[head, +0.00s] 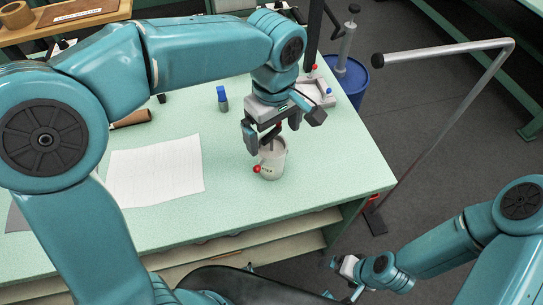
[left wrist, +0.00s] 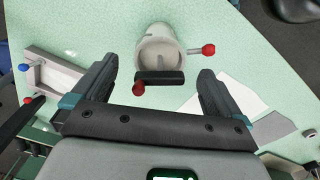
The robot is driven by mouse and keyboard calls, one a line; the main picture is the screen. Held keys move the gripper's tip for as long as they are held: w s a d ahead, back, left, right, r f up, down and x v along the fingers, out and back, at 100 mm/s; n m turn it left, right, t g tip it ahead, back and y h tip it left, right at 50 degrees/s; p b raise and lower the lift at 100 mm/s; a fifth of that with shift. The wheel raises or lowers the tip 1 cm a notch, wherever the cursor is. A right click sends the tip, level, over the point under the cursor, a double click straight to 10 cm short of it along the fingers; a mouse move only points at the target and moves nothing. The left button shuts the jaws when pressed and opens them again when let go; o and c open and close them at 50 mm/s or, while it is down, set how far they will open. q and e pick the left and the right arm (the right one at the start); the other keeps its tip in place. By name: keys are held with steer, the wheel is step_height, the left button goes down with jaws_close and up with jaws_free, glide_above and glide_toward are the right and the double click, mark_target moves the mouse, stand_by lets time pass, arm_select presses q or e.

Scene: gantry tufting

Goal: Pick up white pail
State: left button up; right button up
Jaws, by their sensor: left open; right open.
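The white pail (head: 271,160) stands upright on the green table near its front right part. It has a red knob on its side and a dark handle grip. In the left wrist view the pail (left wrist: 160,40) is beyond my fingers, with the black grip and red knobs close to the gap between them. My left gripper (head: 282,132) is open and empty just above the pail; its fingers hide part of the rim. My right gripper (head: 340,281) is open and empty, low in front of the table.
A white gridded sheet (head: 155,172) lies left of the pail. A small tray with red and blue knobs (head: 318,92) sits at the right back edge. A blue drum (head: 350,82) and a bent metal rail (head: 440,48) stand beyond the table.

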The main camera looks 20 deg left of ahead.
mark_target(272, 144)
arm_select(q)
steer(key=f, duration=0.5)
steer(key=shift+w+a, duration=0.2)
steer(key=shift+a, duration=0.1)
steer(key=shift+s+d+r, duration=0.1)
steer(key=shift+s, duration=0.1)
steer(key=shift+w, duration=0.15)
steer(key=c, duration=1.7)
jaws_close()
steer(key=shift+r, duration=0.1)
